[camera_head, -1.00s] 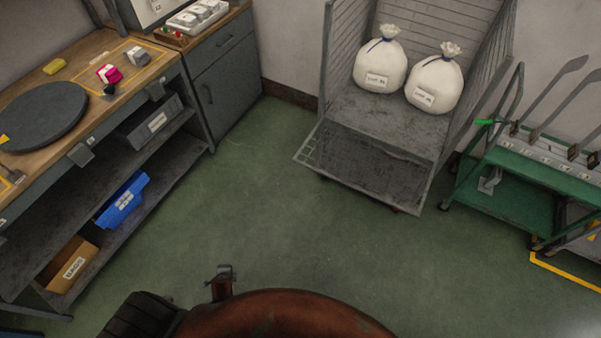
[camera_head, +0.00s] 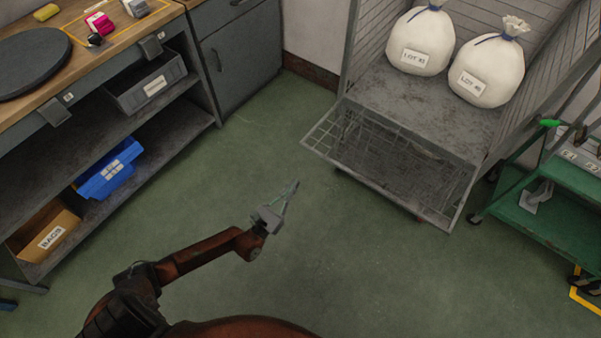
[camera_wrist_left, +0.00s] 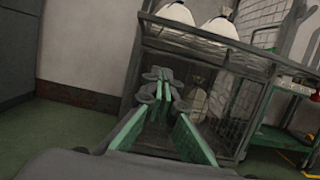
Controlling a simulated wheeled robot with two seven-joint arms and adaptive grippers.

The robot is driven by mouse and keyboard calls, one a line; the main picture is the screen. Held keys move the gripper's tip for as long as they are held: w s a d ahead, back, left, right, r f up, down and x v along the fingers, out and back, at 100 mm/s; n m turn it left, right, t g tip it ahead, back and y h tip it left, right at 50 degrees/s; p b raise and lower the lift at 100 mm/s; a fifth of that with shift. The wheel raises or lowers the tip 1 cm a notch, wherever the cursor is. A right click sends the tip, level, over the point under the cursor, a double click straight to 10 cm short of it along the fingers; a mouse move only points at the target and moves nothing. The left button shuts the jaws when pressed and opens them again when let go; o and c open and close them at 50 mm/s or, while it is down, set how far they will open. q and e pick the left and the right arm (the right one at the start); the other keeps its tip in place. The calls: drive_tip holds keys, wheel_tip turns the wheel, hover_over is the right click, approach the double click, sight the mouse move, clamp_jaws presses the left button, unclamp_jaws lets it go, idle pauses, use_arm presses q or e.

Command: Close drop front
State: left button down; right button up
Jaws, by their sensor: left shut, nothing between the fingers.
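The drop front (camera_head: 395,165) is a wire-mesh panel, folded down and out at the front of a grey mesh cage cart (camera_head: 355,45). In the head view, its outer edge faces the open floor. My left gripper (camera_head: 294,187) is shut and empty, left of and nearer than the panel, apparently apart from it. In the left wrist view, the gripper's closed fingers (camera_wrist_left: 162,80) point toward the cart front and hide part of its mesh (camera_wrist_left: 245,105). My right gripper is not in view.
Two white tied bags, one left (camera_head: 420,40) and one right (camera_head: 487,75), sit inside the cart. A green trolley (camera_head: 545,215) stands close to the cart's right. A workbench (camera_head: 100,60) with shelves is at left. Green floor (camera_head: 270,140) between bench and cart is clear.

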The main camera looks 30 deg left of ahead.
use_arm(q)
drive_tip(key=w+r+b, duration=0.1)
drive_tip(key=w+r, duration=0.5)
drive_tip(key=w, duration=0.2)
drive_tip(key=shift+w+d+b, duration=0.3)
drive_tip(key=shift+w+d, duration=0.05)
drive_tip(key=shift+d, duration=0.05)
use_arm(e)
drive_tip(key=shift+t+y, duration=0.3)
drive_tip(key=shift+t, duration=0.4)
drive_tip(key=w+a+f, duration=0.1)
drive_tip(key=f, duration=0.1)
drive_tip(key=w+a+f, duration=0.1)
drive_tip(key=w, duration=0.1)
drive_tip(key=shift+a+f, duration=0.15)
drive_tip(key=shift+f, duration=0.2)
use_arm(q)
drive_tip(key=shift+r, duration=0.25)
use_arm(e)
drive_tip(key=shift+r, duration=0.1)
